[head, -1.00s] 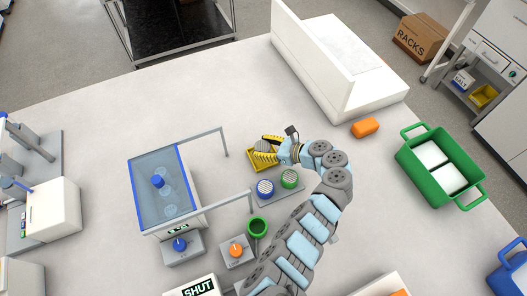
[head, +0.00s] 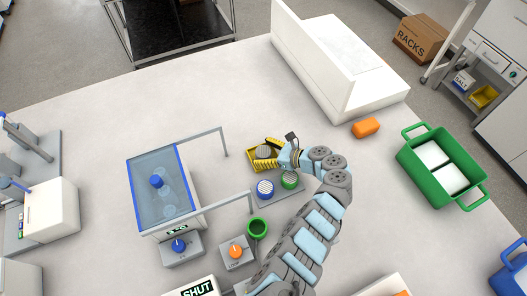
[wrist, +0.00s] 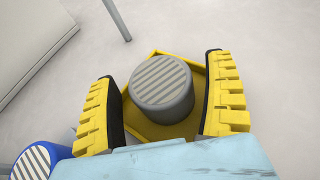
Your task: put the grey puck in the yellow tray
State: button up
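The grey puck (wrist: 161,88) has a ribbed top and sits upright inside the yellow tray (wrist: 150,131). In the head view the puck (head: 264,152) shows within the outline of the tray (head: 252,157). My gripper (wrist: 164,100) has a yellow finger on each side of the puck, with a narrow gap at each, so it is open around it. In the head view my gripper (head: 268,151) reaches over the tray from the right. The near side of the puck and part of the tray are hidden by my gripper.
A blue puck (head: 265,188) and a green puck (head: 289,180) stand on a grey plate just in front of the tray. A blue-edged glass bath (head: 163,190) is to the left. An orange block (head: 365,127) and a green crate (head: 409,162) are to the right.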

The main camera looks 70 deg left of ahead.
jog(key=shift+r, duration=0.1)
jog(key=shift+r, duration=0.15)
jog(key=v, duration=1.2)
jog(key=shift+w, duration=0.15)
dwell(0.3)
